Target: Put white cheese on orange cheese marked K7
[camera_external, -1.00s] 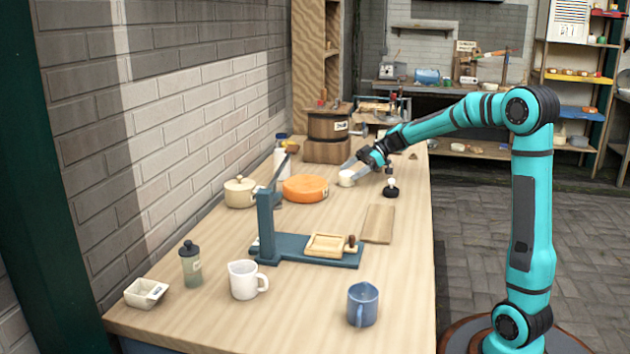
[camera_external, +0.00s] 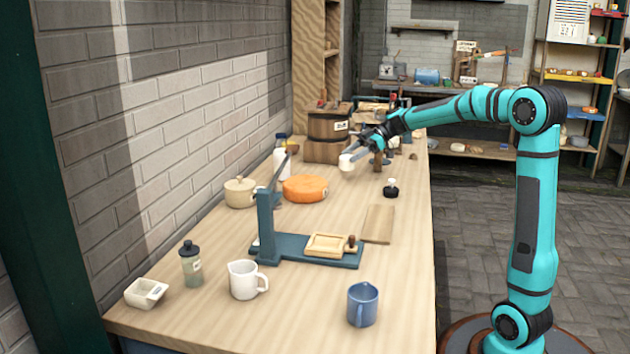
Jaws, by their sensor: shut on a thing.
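My gripper (camera_external: 354,152) is shut on a small white cheese (camera_external: 346,163) and holds it above the back part of the table.
A wooden table (camera_external: 400,270) carries a teal press (camera_external: 290,246), a lidded beige pot (camera_external: 239,192), a white bottle (camera_external: 281,163) and a brown wooden tub (camera_external: 328,128) behind the cheese. A small black-based stamp (camera_external: 391,189) and a board (camera_external: 378,223) lie right.

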